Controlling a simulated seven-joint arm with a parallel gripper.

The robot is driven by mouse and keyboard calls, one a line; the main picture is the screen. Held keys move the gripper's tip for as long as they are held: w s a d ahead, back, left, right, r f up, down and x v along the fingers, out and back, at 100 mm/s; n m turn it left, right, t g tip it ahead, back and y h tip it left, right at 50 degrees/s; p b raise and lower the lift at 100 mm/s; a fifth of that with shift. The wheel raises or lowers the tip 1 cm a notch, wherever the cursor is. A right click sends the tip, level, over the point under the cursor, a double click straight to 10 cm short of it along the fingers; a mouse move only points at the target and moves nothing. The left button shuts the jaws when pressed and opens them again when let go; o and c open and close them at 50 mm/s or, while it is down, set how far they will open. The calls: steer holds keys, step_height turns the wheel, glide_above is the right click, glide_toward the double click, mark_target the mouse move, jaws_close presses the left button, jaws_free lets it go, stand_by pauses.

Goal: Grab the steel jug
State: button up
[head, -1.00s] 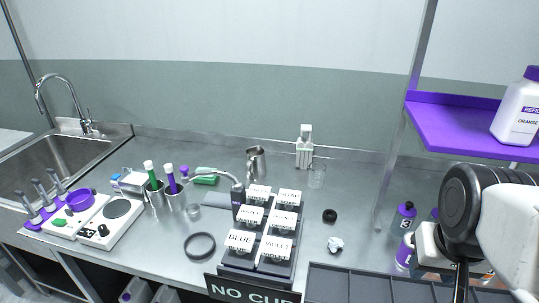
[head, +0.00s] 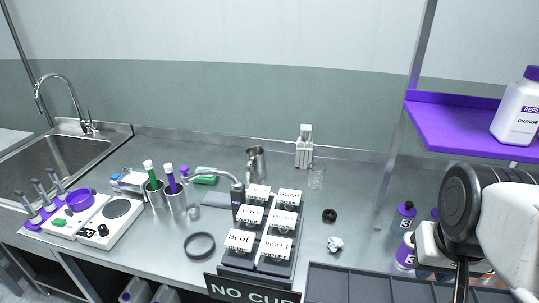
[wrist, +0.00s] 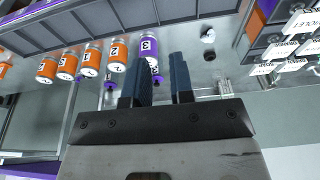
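The steel jug (head: 256,163) stands upright at the back of the steel counter in the head view, near the wall and behind the labelled blocks. Nothing touches it. I cannot make it out in the wrist view. My gripper (wrist: 160,78) shows in the wrist view with its two dark blue fingers apart and nothing between them. In the head view the gripper's end (head: 461,278) is at the right, low in the picture, far from the jug and partly hidden by my arm.
Labelled blocks (head: 262,225) stand in front of the jug, a clear glass (head: 317,176) and a white rack (head: 304,147) to its right. Bottles (head: 403,218) and a purple shelf (head: 460,125) are near my arm.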

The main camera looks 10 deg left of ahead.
mark_target(260, 173)
steer(key=w+v, duration=0.1)
steer(key=v, duration=0.3)
steer(key=w+a+r+m+y, duration=0.2)
steer(key=w+a+m+y, duration=0.15)
steer(key=w+a, duration=0.75)
steer(key=w+a+r+m+y, duration=0.3)
steer(key=w+a+y, duration=0.2)
steer(key=w+a, duration=0.6)
steer(key=w+a+f+m+y, duration=0.2)
steer(key=w+a+m+y, duration=0.15)
steer(key=w+a, duration=0.6)
steer(key=w+a+f+m+y, duration=0.2)
steer(key=w+a+m, duration=0.3)
steer(key=w, duration=0.8)
steer(key=shift+n+t, duration=0.4)
steer(key=shift+n, duration=0.1)
steer(key=f, duration=1.6)
steer(key=a+f, duration=0.1)
steer(key=f, duration=0.7)
steer(key=shift+a+f, duration=0.1)
steer(key=shift+f, duration=0.2)
steer(key=shift+x, duration=1.35)
steer(key=shift+a, duration=0.1)
steer(key=shift+x, duration=2.5)
